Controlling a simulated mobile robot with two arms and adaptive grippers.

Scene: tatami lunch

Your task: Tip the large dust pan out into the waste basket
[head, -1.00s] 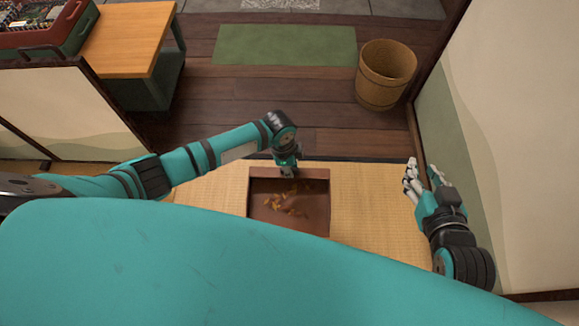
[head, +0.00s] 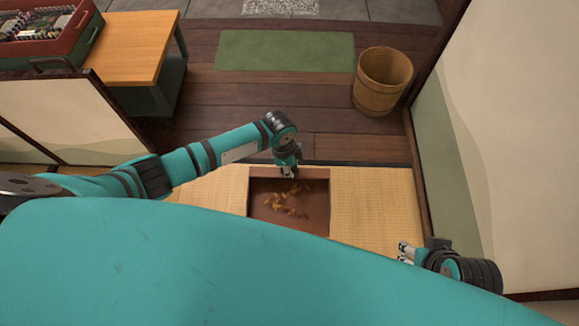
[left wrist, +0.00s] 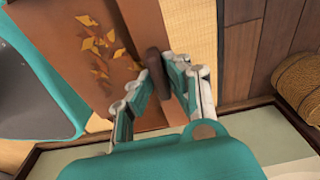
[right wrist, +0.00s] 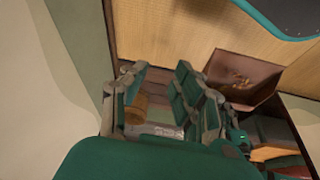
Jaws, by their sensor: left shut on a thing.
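The large dust pan (head: 315,190), a brown square tray with orange-yellow leaf scraps (head: 287,203) in it, is over the tatami; the teal body in front hides its near edge. My left gripper (head: 288,172) is at its far side, and in the left wrist view the fingers (left wrist: 155,85) are closed around its dark brown handle (left wrist: 157,68). The waste basket (head: 375,98), a round wooden tub, stands upright on the plank floor, beyond and right of the pan. My right gripper (head: 404,252) is away from both, its fingers apart and empty in the right wrist view (right wrist: 155,95).
A wall panel (head: 505,150) runs along the right side, close to the basket and my right arm. A green mat (head: 285,52) lies left of the basket. A wooden bench (head: 130,45) with a red crate (head: 45,40) stands at the upper left. Planks between pan and basket are clear.

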